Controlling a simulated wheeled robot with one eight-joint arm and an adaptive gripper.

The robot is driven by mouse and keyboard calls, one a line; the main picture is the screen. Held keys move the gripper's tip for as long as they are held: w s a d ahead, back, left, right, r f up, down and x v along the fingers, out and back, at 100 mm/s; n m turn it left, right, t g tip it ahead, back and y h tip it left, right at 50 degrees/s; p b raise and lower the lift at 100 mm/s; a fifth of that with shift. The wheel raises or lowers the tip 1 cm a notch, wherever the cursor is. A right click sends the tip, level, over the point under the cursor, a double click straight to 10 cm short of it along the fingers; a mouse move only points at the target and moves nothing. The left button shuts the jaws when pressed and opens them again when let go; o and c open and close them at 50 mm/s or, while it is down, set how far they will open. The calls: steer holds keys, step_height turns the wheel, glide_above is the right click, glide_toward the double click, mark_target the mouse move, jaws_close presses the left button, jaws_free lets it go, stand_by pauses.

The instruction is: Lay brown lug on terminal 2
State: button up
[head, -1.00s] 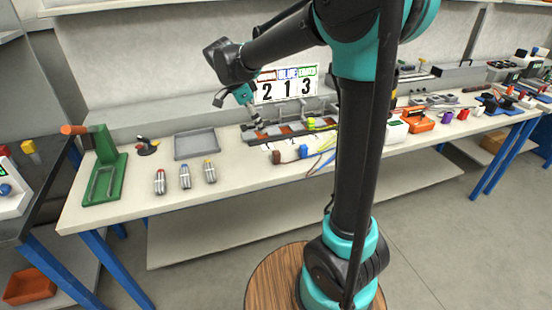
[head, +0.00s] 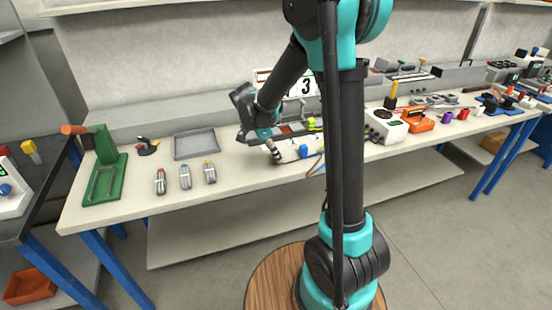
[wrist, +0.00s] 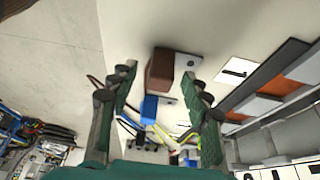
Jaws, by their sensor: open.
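The brown lug (wrist: 160,68), a brown block with a pale metal tab, lies on the bench between my open fingers in the wrist view, apparently ungripped. My gripper (wrist: 163,78) points down over it; in the head view my gripper (head: 276,156) is low at the bench and hides the brown lug. The terminal block (wrist: 285,90), with grey dividers and orange-brown bars, is at the right of the wrist view. A white label (wrist: 238,71) beside it appears to read 1. I cannot tell which bay is terminal 2.
The blue lug (wrist: 149,108) lies close to the brown one, with wires trailing away. A yellow-green piece (head: 312,124) is at the terminal block. My arm mostly covers the number board (head: 306,87).

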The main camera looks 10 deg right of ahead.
steer(key=shift+x, duration=0.9)
steer(key=c, duration=1.1)
steer(key=shift+r, duration=0.1)
